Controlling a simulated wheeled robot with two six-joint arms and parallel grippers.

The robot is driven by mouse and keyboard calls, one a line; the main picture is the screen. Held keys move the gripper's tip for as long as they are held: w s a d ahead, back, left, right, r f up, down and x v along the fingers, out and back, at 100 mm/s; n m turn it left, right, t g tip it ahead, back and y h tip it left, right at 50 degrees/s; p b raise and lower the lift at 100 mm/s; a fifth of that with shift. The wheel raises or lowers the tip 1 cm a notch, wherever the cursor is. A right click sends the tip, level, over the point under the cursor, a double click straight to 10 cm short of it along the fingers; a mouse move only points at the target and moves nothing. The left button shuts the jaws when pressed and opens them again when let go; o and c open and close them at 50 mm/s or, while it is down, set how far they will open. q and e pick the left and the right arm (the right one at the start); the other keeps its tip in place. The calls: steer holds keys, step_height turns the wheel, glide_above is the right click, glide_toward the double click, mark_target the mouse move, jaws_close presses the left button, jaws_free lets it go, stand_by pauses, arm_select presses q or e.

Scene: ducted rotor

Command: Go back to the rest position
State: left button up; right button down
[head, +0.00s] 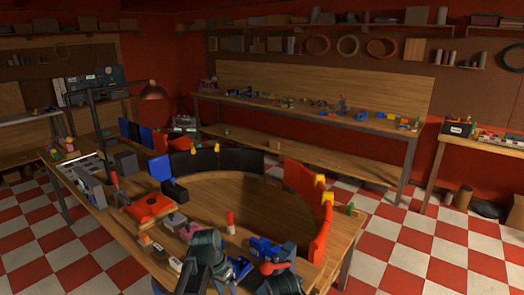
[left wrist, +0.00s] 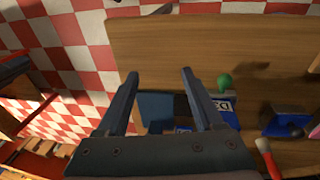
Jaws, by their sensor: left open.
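My left gripper (left wrist: 158,76) is open in the left wrist view, its two dark fingers apart with nothing held between them. Beyond the fingers are the wooden tabletop (left wrist: 200,42), its edge and a dark blue part (left wrist: 157,108). In the head view a dark grey arm link of mine rises at the bottom, over the front of the workbench; its fingertips are not clear there. My right gripper does not show clearly in any view.
Black curved duct segments (head: 200,161) and orange ones (head: 310,205) with yellow clamps stand in an arc on the workbench (head: 245,205). A blue device (head: 268,248) and a red-handled tool (head: 230,222) stand near the front. An orange part (head: 150,207) lies left. The bench middle is clear.

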arm_select(q)
steer(key=s+d+n+y, duration=0.1)
steer(key=s+d, duration=0.1)
steer(key=s, duration=0.5)
steer(key=s+d+n+y, duration=0.2)
steer(key=s+d, duration=0.1)
steer(key=s, duration=0.4)
steer(key=shift+s+d+f+y, duration=0.15)
steer(key=shift+s+d+y, duration=0.15)
steer(key=shift+s, duration=0.1)
stand_by(0.8)
